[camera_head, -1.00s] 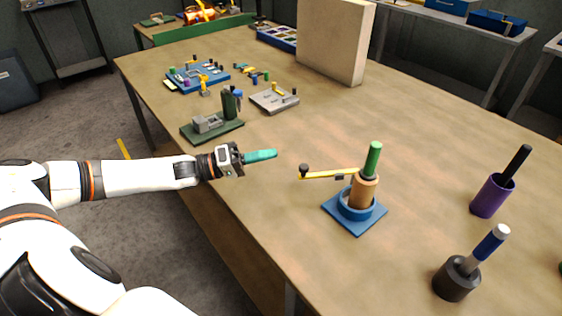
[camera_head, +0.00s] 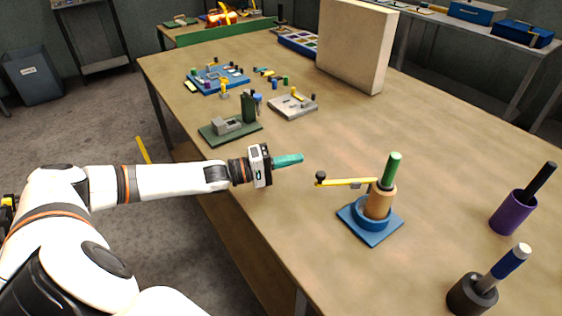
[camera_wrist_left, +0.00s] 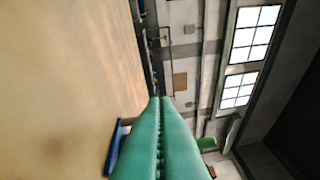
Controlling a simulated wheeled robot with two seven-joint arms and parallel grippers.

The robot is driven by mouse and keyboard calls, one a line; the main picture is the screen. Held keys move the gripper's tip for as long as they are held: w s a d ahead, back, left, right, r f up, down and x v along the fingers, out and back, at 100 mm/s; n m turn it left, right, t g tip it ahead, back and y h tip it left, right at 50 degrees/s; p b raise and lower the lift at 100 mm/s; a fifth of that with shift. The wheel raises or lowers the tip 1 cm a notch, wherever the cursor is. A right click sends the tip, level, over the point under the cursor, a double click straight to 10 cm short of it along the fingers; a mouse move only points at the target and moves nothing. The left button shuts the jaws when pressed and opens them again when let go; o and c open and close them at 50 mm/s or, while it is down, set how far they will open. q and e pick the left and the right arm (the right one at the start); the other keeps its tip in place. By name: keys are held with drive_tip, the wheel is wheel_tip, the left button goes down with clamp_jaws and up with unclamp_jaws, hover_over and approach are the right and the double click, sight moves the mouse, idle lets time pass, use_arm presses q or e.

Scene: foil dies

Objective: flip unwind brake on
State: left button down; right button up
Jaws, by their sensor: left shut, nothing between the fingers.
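A stand with a blue square base (camera_head: 357,224) and blue ring holds an orange-brown cylinder (camera_head: 379,202) with an upright green handle (camera_head: 391,170). A yellow lever (camera_head: 348,183) with a black knob (camera_head: 320,178) sticks out level to the left. I cannot tell for sure which part is the unwind brake. My left gripper (camera_head: 301,158), with teal fingers, is shut and empty above the table, left of and apart from the knob. In the left wrist view its fingers (camera_wrist_left: 160,104) are together; the blue base (camera_wrist_left: 115,145) and green handle (camera_wrist_left: 207,142) show partly behind them.
A green fixture (camera_head: 230,130), a grey plate (camera_head: 292,106) and a blue board (camera_head: 216,79) stand farther back. A beige panel (camera_head: 352,45) stands upright. A purple cup (camera_head: 513,212) and a dark holder (camera_head: 472,296) stand at right. The table's middle is clear.

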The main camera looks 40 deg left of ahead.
use_arm(q)
drive_tip(key=shift+w+d+f+p, duration=0.15)
drive_tip(key=shift+d+p, duration=0.4)
drive_tip(key=shift+d, duration=0.75)
drive_tip(key=shift+w+d+f+p, duration=0.1)
drive_tip(key=shift+d+p, duration=0.4)
drive_tip(key=shift+d, duration=0.8)
drive_tip(key=shift+r, duration=0.1)
